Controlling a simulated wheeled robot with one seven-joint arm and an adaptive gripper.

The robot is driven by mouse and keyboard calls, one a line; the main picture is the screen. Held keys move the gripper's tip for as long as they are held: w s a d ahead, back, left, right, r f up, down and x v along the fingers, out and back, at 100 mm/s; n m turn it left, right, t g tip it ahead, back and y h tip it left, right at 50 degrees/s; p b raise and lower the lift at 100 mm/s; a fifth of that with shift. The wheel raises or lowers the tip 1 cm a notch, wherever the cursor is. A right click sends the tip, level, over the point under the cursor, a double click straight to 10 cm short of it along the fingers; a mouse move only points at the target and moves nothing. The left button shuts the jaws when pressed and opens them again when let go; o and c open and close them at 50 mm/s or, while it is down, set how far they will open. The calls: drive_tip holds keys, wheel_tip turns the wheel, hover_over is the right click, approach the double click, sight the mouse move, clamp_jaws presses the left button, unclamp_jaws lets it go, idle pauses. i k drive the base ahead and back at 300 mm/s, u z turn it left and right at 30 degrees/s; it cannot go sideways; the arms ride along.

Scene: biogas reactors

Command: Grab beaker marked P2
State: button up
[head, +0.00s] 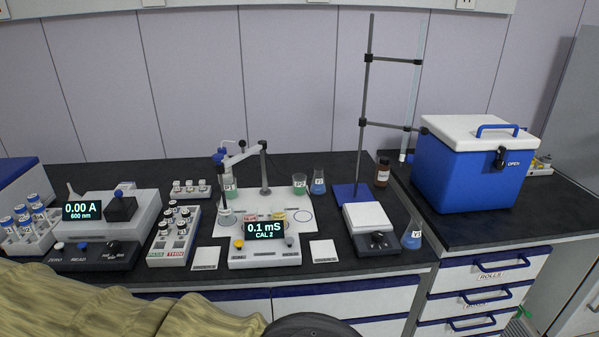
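A small clear beaker with green liquid (299,188) stands upright on the white board to the right of the meter's post. Its small label seems to read P2, but the print is tiny. A similar beaker with green liquid (230,188) stands at the left under the probe arm; its label looks like P1. A flask with blue liquid (318,186) stands just right of the first beaker, close to it. My gripper is not in view, so I cannot tell its state.
The conductivity meter (265,245) is in front of the beakers. A stand with a blue base (349,195), a balance (368,220), another blue flask (412,238) and a blue cooler (465,175) are at right. Vial racks (172,240) are left. Khaki cloth (120,305) fills the lower left.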

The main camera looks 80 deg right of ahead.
sight(300, 185)
drive_tip(key=z, duration=2.45)
